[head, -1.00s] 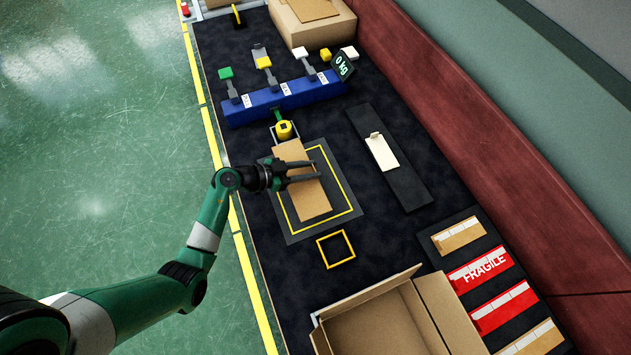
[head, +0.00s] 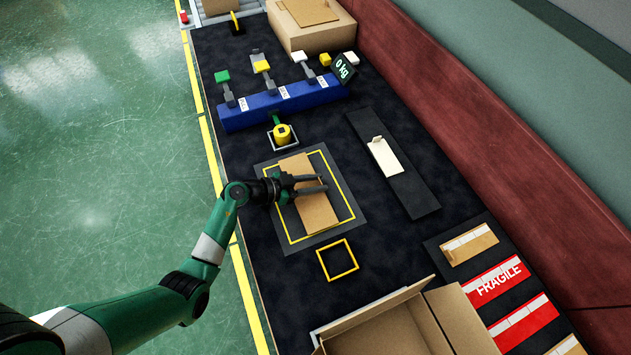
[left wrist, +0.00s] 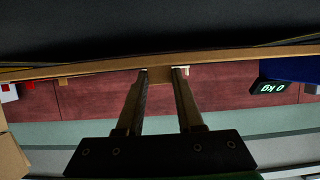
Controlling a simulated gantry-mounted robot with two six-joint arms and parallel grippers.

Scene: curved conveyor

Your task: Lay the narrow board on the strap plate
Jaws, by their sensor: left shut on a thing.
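The narrow board (head: 318,212) is a flat brown piece, seen over the grey square plate with a yellow outline (head: 294,226), which I take for the strap plate. My left gripper (head: 324,184) is shut on the board, its two dark fingers reaching across it from the left. In the left wrist view the board (left wrist: 95,66) is a thin brown strip seen edge-on, with the fingertips (left wrist: 162,70) at it. I cannot tell whether the board touches the plate. My right gripper is not in view.
A yellow roll (head: 283,133) sits just behind the plate, before a blue block (head: 268,106) with several levers. A small yellow square frame (head: 338,260) lies in front. A long dark panel (head: 412,190) with a cream piece lies right. An open carton (head: 385,330) stands at the front.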

